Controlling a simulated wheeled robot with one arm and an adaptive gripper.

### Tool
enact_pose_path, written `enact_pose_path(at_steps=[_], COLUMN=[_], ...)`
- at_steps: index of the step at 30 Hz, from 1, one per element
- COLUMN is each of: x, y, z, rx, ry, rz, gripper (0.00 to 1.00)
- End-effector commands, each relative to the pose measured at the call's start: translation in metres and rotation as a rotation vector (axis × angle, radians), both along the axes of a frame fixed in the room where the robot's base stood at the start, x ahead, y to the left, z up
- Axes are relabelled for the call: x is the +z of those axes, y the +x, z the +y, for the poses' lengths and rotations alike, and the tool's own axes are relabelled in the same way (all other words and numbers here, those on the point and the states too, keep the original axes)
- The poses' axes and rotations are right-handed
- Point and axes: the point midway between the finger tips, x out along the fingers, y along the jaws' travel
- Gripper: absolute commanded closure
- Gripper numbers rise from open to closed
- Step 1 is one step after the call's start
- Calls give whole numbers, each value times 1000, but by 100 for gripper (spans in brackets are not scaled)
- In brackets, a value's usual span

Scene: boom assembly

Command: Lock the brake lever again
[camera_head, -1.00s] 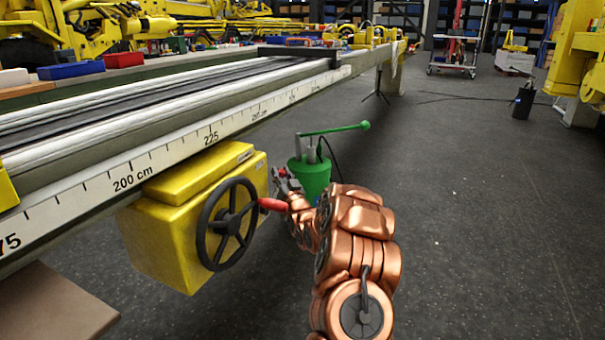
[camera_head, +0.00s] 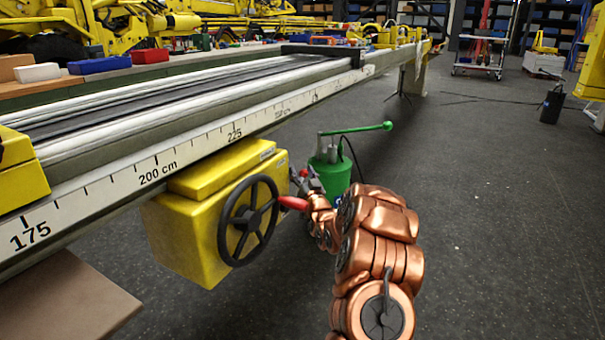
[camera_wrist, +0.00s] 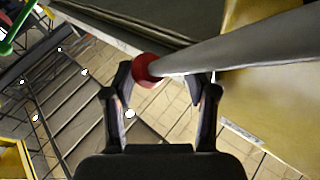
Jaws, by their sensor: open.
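A grey lever with a red ball knob (camera_wrist: 146,70), apparently the brake lever, crosses the wrist view from the upper right. Its knob end lies at my gripper's fingertips (camera_wrist: 163,77), near the left finger. My gripper is open, with a wide gap between its dark fingers. I cannot tell whether the lever is between the fingers or just beyond them. In the head view my gripper (camera_head: 304,183) is small and partly hidden by my copper arm, beside the yellow box (camera_head: 190,235). I cannot make out the grey lever there.
The long scaled rail (camera_head: 205,150) runs above. A green pump (camera_head: 330,177) with a long handle stands behind.

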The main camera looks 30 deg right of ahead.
Motion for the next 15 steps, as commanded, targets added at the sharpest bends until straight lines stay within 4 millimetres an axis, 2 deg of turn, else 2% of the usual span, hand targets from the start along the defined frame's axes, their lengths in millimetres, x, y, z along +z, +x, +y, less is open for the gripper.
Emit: enact_pose_path(at_steps=[5, 15], x=[-3, -14], y=[-11, -49], z=[2, 11], rx=[0, 0], ry=[0, 2], rz=[0, 2], gripper=[43, 43])
